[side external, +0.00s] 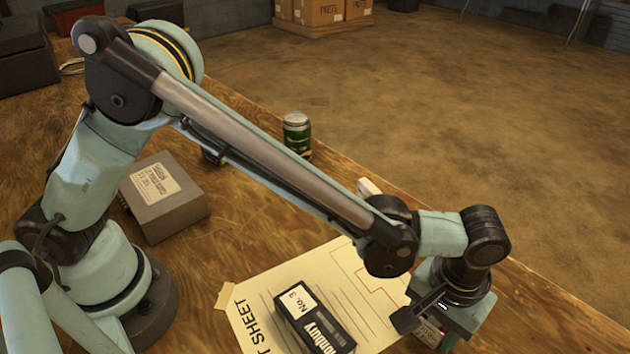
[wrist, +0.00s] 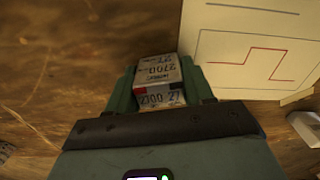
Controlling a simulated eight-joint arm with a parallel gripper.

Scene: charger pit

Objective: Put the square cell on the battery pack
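In the side view my gripper (side external: 437,333) is low over the table at the right, and part of the cell shows between the fingers. I cannot tell whether the cell touches the table. A grey box with a paper label (side external: 165,195) lies near my base. A black block marked "No. 3" (side external: 315,318) lies on the sheet. I cannot tell which is the battery pack.
A paper sheet with a red outline (side external: 262,300) lies on the wooden table, left of my gripper; it also shows in the wrist view (wrist: 235,50). A green can (side external: 297,135) and a small white object (side external: 368,187) stand near the far table edge.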

